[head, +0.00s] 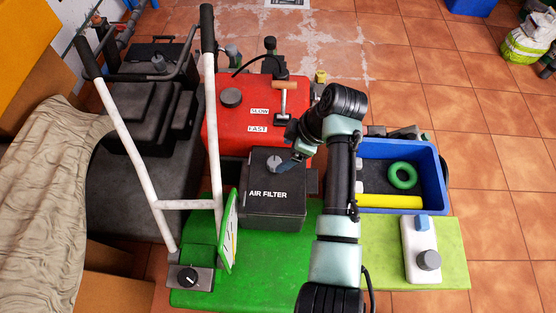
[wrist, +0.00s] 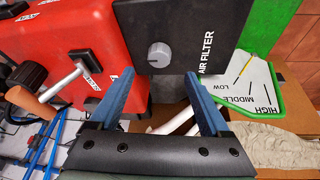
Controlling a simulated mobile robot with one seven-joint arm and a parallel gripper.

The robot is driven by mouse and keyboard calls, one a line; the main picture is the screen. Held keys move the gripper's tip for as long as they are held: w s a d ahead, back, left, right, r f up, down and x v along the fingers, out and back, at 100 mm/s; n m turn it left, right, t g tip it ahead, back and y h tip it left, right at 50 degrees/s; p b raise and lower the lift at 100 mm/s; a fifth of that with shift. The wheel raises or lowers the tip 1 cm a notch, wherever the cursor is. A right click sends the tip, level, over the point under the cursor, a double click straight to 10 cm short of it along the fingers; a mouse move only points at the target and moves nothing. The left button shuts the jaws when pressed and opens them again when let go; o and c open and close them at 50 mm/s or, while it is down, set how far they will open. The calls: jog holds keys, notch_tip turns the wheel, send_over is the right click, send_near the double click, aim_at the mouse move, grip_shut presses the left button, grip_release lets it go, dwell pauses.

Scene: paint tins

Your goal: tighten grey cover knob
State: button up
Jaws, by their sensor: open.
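The grey cover knob (wrist: 159,55) is a small round knob on the face of the black air filter cover (wrist: 188,30). In the head view the knob (head: 274,162) sits on the upper part of the cover (head: 272,210), above the words AIR FILTER. My gripper (wrist: 159,76) is open and empty, its two blue fingers spread wide. In the wrist view the knob appears centred sideways between the fingers and just beyond their tips. In the head view my gripper (head: 287,163) is close to the knob on its right side. I see no contact.
A red tank (head: 225,115) with a throttle lever (head: 284,100) stands behind the cover. A green deck (head: 265,270) lies in front, with a dial panel (head: 229,235) at left. White handlebars (head: 213,120) rise at left. A blue crate (head: 432,190) is at right.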

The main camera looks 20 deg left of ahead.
aim_at(275, 162)
jog(key=b+x, duration=0.1)
jog(key=x, duration=0.5)
jog(key=shift+a+f+b, duration=0.15)
jog(key=shift+f+b, duration=0.15)
jog(key=shift+f, duration=0.05)
grip_shut()
